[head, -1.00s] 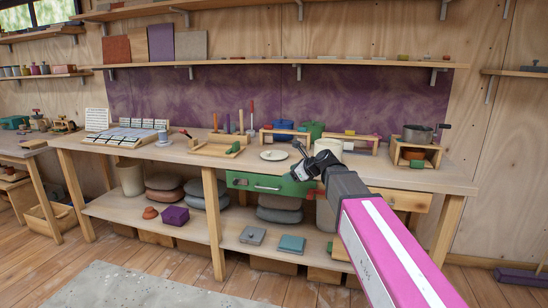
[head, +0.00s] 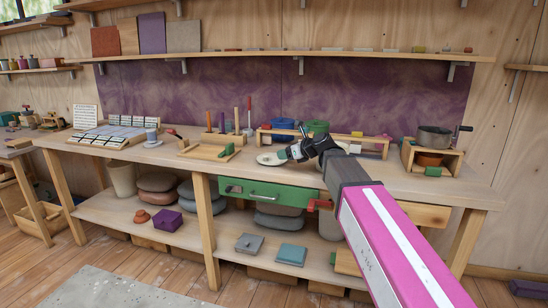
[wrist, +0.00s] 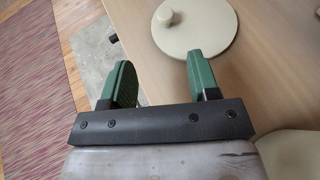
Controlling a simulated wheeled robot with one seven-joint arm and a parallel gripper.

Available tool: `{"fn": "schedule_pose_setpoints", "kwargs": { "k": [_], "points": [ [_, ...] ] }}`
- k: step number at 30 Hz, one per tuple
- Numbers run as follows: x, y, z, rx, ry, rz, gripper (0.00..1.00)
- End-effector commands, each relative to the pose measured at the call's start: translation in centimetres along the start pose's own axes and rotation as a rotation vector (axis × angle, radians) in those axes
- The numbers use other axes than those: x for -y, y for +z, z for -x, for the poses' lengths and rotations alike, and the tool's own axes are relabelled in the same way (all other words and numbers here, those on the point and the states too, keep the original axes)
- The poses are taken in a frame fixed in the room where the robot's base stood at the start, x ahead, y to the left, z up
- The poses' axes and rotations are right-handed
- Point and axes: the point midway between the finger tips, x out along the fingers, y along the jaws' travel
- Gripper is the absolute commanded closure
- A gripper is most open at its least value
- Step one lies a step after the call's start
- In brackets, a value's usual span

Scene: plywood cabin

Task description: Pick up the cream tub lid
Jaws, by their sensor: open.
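The cream tub lid (head: 268,159) is a flat round disc lying on the workbench top. In the wrist view the lid (wrist: 205,38) shows its small round knob and lies just beyond the fingertips, toward the right finger, cut off by the top edge. My gripper (wrist: 155,72) is open with nothing between its green fingers. In the head view my gripper (head: 284,156) is at the lid's right side; whether it touches the lid I cannot tell. A cream rounded shape (wrist: 292,152), probably the tub, shows at the lower right of the wrist view.
A blue bin (head: 283,126) and a green bin (head: 315,129) stand behind. A green drawer front (head: 265,193) is below the bench edge. A pot (head: 434,137) on a wooden stand is at right.

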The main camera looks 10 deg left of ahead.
Motion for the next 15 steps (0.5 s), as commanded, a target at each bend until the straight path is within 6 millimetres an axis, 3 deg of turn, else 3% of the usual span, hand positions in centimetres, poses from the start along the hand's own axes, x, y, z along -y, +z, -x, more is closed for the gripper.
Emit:
{"fn": "schedule_pose_setpoints", "kwargs": {
  "k": [5, 15],
  "points": [
    [0.0, 0.0, -0.7, -0.001, 0.001, 0.001, 0.45],
    [0.1, 0.1, -5.3, -0.001, 0.001, 0.001, 0.45]
  ]
}}
